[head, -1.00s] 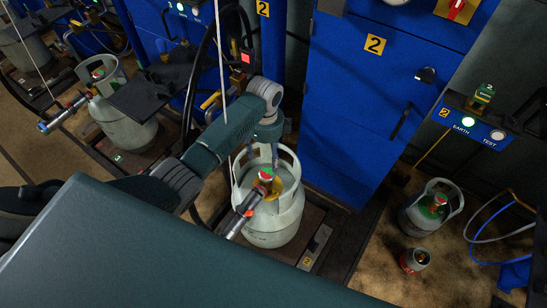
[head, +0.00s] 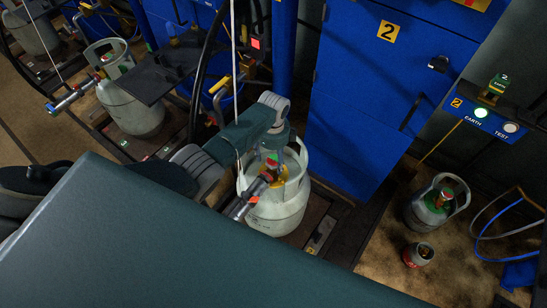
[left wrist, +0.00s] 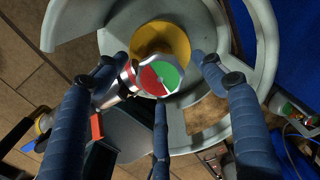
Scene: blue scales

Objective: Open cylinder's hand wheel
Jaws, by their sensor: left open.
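The cylinder (head: 277,211) is a pale grey gas bottle with a collar, standing on a scale in the middle of the head view. Its hand wheel, red and green, shows in the left wrist view (left wrist: 157,76), above a yellow part of the valve. A silver filling connector (head: 243,200) is attached at the valve's side. My left gripper (head: 273,160) is over the cylinder's top, inside the collar. In the left wrist view its blue fingers (left wrist: 160,95) are spread around the hand wheel and not closed on it. My right gripper is not in view.
A blue cabinet (head: 370,90) marked 2 stands right behind the cylinder. Another grey cylinder (head: 132,108) with a connector is at the left. A small cylinder (head: 434,205) and a small canister (head: 418,254) stand on the floor at the right, near blue hoses (head: 480,225).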

